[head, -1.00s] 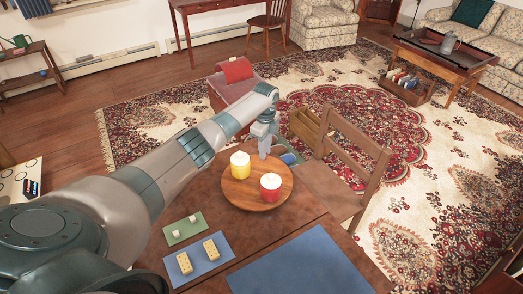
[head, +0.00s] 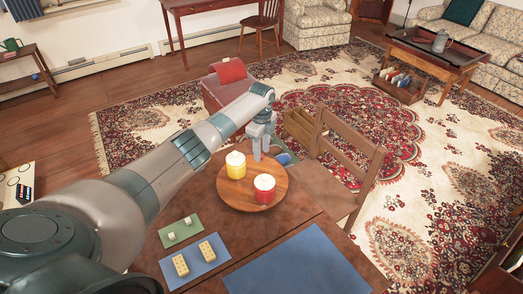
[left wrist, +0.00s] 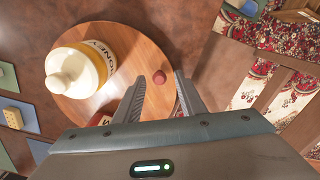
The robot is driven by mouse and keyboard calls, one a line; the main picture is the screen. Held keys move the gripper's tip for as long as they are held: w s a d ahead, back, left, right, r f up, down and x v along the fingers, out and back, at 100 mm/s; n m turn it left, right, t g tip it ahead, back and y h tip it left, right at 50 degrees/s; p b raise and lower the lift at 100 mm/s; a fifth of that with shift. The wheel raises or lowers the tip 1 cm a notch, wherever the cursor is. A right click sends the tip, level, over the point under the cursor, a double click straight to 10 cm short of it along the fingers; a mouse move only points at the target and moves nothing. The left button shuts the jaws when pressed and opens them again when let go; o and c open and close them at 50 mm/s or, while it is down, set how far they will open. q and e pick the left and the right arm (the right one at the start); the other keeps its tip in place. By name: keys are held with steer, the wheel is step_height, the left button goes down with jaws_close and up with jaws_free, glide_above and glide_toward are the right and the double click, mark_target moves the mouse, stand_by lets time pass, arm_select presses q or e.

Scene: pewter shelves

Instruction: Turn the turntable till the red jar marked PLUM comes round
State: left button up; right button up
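The round wooden turntable (head: 226,196) stands on the brown table. A yellow jar with a white lid (head: 236,170) stands on its far left part, and a red jar with a white lid (head: 264,194) on its near right part. In the left wrist view the yellow jar (left wrist: 103,62) reads HONEY. The red jar (left wrist: 103,119) is mostly hidden there by my gripper, and its label cannot be read. My left gripper (head: 259,156) is at the turntable's far edge. Its fingers (left wrist: 160,76) are apart, with a small reddish knob (left wrist: 159,77) between them. My right gripper is out of view.
A green mat (head: 178,236) and a blue mat (head: 194,268) with small blocks lie left of the turntable. A larger blue mat (head: 300,264) lies in front. A wooden chair (head: 345,150) stands close on the right.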

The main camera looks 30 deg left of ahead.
arm_select(q)
steer(key=shift+r, duration=0.1)
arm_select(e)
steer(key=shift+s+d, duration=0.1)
